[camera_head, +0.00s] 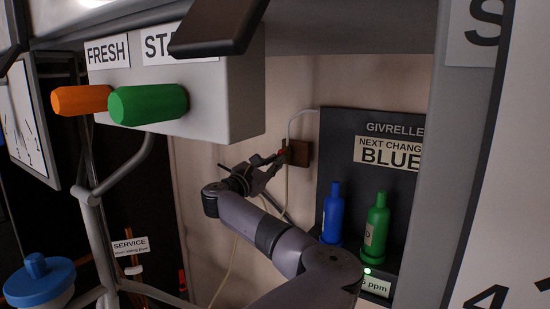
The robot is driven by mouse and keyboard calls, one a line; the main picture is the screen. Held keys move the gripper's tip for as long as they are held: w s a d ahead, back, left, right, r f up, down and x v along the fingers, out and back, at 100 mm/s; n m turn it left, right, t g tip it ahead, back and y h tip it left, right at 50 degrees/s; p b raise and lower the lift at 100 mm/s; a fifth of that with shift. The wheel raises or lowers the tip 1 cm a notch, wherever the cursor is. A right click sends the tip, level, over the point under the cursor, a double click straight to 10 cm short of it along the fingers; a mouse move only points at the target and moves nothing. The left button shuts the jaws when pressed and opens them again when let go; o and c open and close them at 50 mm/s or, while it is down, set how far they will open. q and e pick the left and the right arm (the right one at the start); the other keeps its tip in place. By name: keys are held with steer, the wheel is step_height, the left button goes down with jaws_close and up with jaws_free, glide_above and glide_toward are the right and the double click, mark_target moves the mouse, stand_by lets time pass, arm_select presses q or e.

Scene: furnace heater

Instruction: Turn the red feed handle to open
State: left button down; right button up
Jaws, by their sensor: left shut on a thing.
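The red feed handle (281,152) is small and sits at the brown wall block (298,152) in the middle of the picture. My left gripper (272,161) is shut on it, its dark fingers reaching up and right beside the block. The fingers and the shade hide most of the handle, so its exact angle cannot be told. My right gripper is not in view.
A grey box with an orange knob (80,100) and a green knob (148,104) overhangs at upper left. Blue (333,214) and green (376,226) bottles stand right of my arm by a dark panel (355,130). A blue valve wheel (39,282) is at lower left.

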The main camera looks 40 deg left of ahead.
arm_select(q)
steer(key=n+y+p, duration=0.1)
steer(key=n+p, duration=0.2)
steer(key=n, duration=0.1)
steer(key=shift+d+n, duration=0.1)
steer(key=shift+n, duration=0.2)
steer(key=c, duration=2.1)
jaws_free()
steer(key=shift+f, duration=0.15)
steer(key=o, duration=0.6)
steer(key=shift+s, duration=0.1)
steer(key=v, duration=0.4)
steer(key=r+v, duration=0.1)
steer(key=v, duration=0.1)
steer(key=shift+s+d+r, duration=0.15)
steer(key=shift+s, duration=0.25)
